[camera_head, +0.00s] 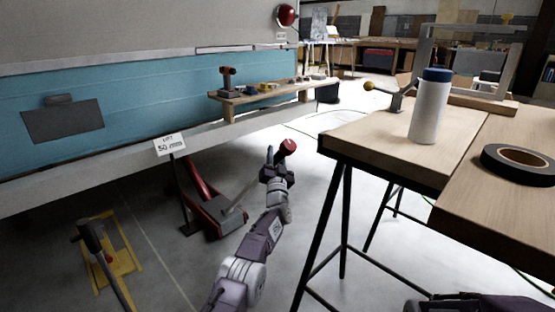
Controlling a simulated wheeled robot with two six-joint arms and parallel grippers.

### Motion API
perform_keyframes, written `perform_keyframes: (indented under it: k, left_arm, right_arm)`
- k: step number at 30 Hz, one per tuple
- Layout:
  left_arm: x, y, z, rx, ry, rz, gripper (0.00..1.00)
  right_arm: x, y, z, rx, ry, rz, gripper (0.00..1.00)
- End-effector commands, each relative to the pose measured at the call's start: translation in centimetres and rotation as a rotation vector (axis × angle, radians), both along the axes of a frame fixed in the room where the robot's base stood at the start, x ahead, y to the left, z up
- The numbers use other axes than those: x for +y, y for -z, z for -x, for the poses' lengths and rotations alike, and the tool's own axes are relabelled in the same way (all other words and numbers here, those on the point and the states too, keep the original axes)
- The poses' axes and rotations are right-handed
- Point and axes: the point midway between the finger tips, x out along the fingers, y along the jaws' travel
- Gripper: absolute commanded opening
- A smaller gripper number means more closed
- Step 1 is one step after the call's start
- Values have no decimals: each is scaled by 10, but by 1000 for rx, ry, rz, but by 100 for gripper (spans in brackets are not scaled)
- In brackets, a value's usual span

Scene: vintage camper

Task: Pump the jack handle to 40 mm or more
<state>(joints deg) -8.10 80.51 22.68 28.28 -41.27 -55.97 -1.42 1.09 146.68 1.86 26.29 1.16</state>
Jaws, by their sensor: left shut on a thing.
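The red floor jack (197,187) stands on the floor beside the camper's lower edge, with a dark grey block-like end toward me. A thin grey handle bar (240,197) rises from it toward my left gripper. My left gripper (276,165) is shut on the jack handle, just below its red knob (288,146). The fingers hide part of the handle. A small white sign (169,144) on a dark post stands by the jack and seems to read 50; its smaller print is unclear. Only a dark part of my right arm shows at the bottom right edge, with no fingers visible.
A wooden trestle table (375,140) stands right of my left arm, with a white bottle (429,110) and black tape roll (520,163). A yellow stand (112,262) is at lower left. Floor beyond the gripper is clear.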

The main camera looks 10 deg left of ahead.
Motion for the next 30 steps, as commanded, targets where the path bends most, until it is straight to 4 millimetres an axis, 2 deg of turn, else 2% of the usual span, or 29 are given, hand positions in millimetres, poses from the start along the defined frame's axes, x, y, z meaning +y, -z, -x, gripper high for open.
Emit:
perform_keyframes:
  k: [4, 17, 18, 19, 20, 30]
  left_arm:
    - [-1, 7, 0, -6, 2, -11, 0]
    - [-5, 13, -1, 4, 7, -18, 0]
    - [-5, 13, -1, 4, 7, -18, 41]
    - [-5, 13, -1, 4, 6, -17, 50]
    - [-5, 13, -1, 4, 6, -16, 52]
    - [-1, 10, -1, -4, 3, -13, 52]
  right_arm:
    - [0, 8, 0, 0, 0, 0, 52]
    - [0, 8, 0, 0, 0, 0, 52]
    - [0, 8, 0, 0, 0, 0, 52]
    - [0, 8, 0, 0, 0, 0, 52]
    - [0, 8, 0, 0, 0, 0, 52]
    - [0, 9, 0, 0, 0, 0, 52]
